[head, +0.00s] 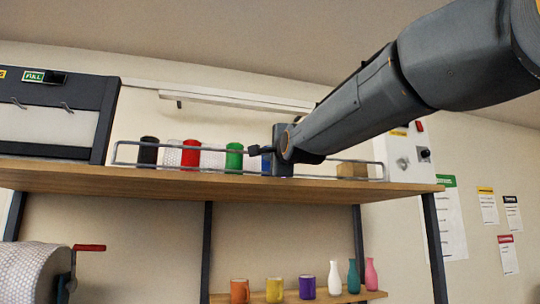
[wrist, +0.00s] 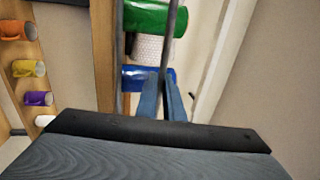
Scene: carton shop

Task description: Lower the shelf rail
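The shelf rail (head: 330,160) is a thin grey metal bar frame. It stands up along the front of the upper wooden shelf, in front of the cups. In the wrist view its bar (wrist: 174,30) runs down to my fingertips. My gripper (head: 257,150) reaches in from the upper right and is at the rail's upper bar, near the green cup. In the wrist view my gripper (wrist: 162,78) has its two fingers close together on either side of the bar, apparently closed on it. The exact contact is small and partly hidden.
Behind the rail stand a black cup (head: 148,152), red cup (head: 190,153), green cup (head: 234,156), blue cup (wrist: 148,78) and a brown box (head: 352,170). A machine (head: 55,115) sits left. Mugs and bottles stand on a lower shelf (head: 350,296).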

